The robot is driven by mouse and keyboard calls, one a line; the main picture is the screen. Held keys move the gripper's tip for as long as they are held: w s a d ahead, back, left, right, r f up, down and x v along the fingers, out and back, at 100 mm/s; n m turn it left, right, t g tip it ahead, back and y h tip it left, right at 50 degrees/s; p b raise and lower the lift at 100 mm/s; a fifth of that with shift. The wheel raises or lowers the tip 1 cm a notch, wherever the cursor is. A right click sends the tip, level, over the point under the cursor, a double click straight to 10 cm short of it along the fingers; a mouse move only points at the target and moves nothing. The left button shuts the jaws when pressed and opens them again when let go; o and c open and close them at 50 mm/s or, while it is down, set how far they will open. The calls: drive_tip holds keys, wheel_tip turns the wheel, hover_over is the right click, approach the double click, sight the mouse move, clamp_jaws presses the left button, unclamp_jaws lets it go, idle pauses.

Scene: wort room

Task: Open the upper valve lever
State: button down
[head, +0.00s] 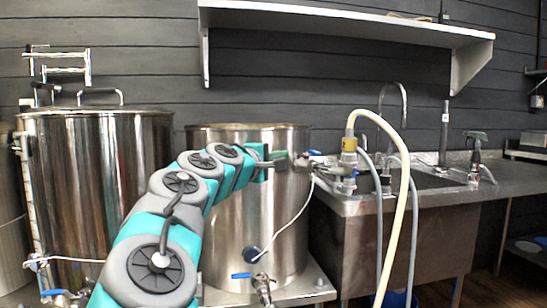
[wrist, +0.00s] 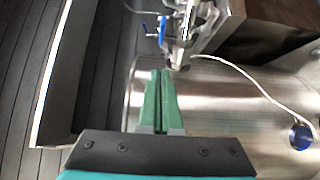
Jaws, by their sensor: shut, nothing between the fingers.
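The upper valve (head: 308,164) sticks out from the upper right side of the middle steel kettle (head: 285,210). Its small blue lever (head: 314,152) shows just right of my gripper (head: 275,161). In the wrist view the blue lever (wrist: 162,30) lies just beyond the green fingertips of my gripper (wrist: 161,73), beside the metal valve body (wrist: 180,42). The fingers are shut together with nothing between them. They appear apart from the lever, with a small gap. My arm covers the left part of the kettle in the head view.
A lower valve with a blue lever (head: 242,275) sits at the kettle's base. A white cable runs from the upper valve to a round blue-black fitting (head: 252,254). A cream hose (head: 402,200) and grey hoses hang before the steel sink counter (head: 425,205). A larger kettle (head: 85,190) stands left.

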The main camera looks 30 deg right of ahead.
sight(312, 152)
drive_tip(key=shift+w+d+p, duration=0.15)
drive_tip(key=shift+w+d, duration=0.05)
drive_tip(key=shift+d, duration=1.55)
drive_tip(key=shift+w+d+p, duration=0.15)
drive_tip(key=shift+w+d, duration=0.05)
drive_tip(key=shift+d, duration=1.55)
drive_tip(key=shift+s+d+r+n+t+y+p, duration=0.1)
drive_tip(key=shift+s+d+n+t+y+p, duration=0.25)
drive_tip(key=shift+n+t+y, duration=0.4)
drive_tip(key=shift+s+d+t, duration=0.15)
drive_tip(key=shift+d+t, duration=0.1)
drive_tip(key=shift+d, duration=0.05)
drive_tip(key=shift+s+d+p, duration=0.3)
drive_tip(key=shift+d+p, duration=0.05)
drive_tip(key=shift+d, duration=0.45)
drive_tip(key=shift+s+d+p, duration=0.25)
drive_tip(key=shift+d+p, duration=0.05)
drive_tip(key=shift+d, duration=0.45)
